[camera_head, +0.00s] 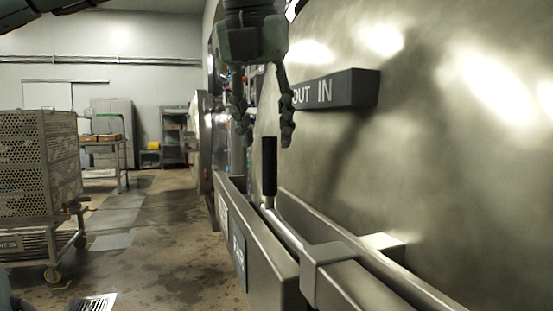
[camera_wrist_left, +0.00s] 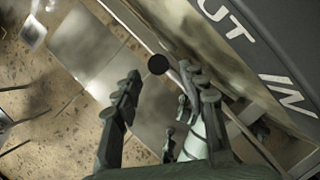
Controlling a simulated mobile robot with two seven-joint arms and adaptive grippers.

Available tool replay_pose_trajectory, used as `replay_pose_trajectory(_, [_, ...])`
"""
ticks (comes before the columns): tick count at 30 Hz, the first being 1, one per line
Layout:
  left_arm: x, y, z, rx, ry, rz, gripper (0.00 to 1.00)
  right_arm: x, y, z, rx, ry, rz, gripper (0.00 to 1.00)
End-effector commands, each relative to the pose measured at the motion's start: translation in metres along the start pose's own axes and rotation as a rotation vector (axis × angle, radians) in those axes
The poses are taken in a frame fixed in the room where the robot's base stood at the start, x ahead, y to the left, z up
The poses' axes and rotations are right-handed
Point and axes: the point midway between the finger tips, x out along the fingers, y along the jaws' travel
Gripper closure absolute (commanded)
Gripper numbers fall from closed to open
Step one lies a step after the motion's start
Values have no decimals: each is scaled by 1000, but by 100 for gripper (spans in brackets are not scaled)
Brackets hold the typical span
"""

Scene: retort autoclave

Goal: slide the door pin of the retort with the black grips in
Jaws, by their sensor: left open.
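The door pin is a metal rod (camera_head: 285,231) lying along the rail, with an upright black grip (camera_head: 269,165) at its far end. It runs through a bracket (camera_head: 330,270) on the retort door (camera_head: 440,150). My left gripper (camera_head: 265,134) points down from above, its two fingers apart and empty, with the fingertips just above the grip's top. In the left wrist view, the black grip (camera_wrist_left: 158,64) shows end-on as a dark disc, just beyond the gap between the fingertips (camera_wrist_left: 163,88). I cannot tell whether they touch. My right gripper is out of view.
A dark plate (camera_head: 355,88) reading OUT IN juts from the door close to the left gripper. Rails run along the door below. A perforated basket (camera_head: 40,165) on a cart stands at the left. A table (camera_head: 105,142) stands farther back, with open floor between.

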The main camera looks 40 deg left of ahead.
Motion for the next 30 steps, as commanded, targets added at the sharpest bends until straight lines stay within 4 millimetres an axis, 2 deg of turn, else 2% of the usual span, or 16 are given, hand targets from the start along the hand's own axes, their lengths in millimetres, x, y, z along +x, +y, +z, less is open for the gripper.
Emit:
replay_pose_trajectory(3, [22,0,-1,0,4,-2,58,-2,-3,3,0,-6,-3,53])
replay_pose_trajectory(9, [47,0,0,-1,1,-1,58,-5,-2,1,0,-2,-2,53])
replay_pose_trajectory(13, [54,0,0,-1,2,-1,58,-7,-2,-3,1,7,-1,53])
replay_pose_trajectory(20, [55,0,0,-1,1,-1,58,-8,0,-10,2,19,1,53])
replay_pose_trajectory(30, [54,0,0,-1,0,-1,98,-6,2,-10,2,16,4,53])
